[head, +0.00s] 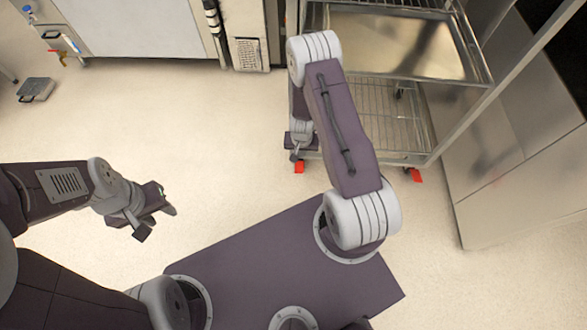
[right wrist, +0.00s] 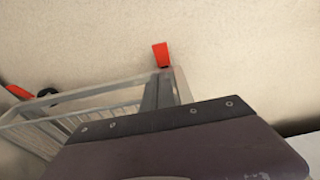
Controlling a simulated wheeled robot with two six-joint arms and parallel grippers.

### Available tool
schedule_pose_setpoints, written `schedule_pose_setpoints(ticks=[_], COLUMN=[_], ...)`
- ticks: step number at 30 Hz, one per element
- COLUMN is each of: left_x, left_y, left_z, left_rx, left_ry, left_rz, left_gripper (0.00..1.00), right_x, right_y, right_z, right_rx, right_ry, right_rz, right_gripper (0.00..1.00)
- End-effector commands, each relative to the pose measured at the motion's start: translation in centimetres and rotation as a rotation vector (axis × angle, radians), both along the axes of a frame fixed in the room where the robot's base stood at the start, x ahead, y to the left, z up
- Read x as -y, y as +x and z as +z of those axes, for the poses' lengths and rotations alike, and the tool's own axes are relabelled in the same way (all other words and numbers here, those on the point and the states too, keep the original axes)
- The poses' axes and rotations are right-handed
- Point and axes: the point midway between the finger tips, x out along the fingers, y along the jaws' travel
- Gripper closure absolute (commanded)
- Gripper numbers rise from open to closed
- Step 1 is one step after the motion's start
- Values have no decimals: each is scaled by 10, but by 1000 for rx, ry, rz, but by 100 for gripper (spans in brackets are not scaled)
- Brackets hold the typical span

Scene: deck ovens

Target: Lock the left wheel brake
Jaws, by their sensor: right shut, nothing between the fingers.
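The left wheel brake is a red pedal (head: 299,167) at the near left foot of a wire rack trolley (head: 385,110). It also shows in the right wrist view (right wrist: 161,54), sticking out past the rack's corner post. I cannot tell whether it is pressed down. A second red pedal (head: 414,175) is at the near right foot. My right gripper (head: 296,155) is shut and empty, just above and behind the left pedal in the head view; contact cannot be made out. My left gripper (head: 155,222) is open and empty over the floor, away from the trolley.
A metal tray (head: 395,45) sits on the trolley's upper level. A steel cabinet (head: 520,170) stands close on the right. A counter front (head: 140,28) runs along the back left, and a small grey pedal-like object (head: 36,89) lies on the floor. The floor between is clear.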

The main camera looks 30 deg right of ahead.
Motion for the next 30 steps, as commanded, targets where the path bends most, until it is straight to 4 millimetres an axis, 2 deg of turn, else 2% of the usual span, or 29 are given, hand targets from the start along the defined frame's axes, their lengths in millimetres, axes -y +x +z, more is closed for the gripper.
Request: schedule_pose_setpoints(ticks=[5,8,11,23,24,30], left_x=[0,0,0,0,0,0], left_y=[0,0,0,0,0,0], left_z=[1,-3,-14,-69,-80,-101], left_rx=[0,0,0,0,0,0], left_ry=[0,0,0,0,0,0], left_rz=[0,0,0,0,0,0], left_gripper=[61,61,61,61,61,61], right_x=[0,0,1,9,7,4], right_y=[0,0,2,14,12,6], right_z=[2,-4,-20,-106,-116,-134], right_rx=[-1,-1,-3,-2,-3,-2], right_ry=[1,1,2,1,1,1], right_rz=[0,0,0,-1,1,1], right_gripper=[100,100,100,100,100,100])
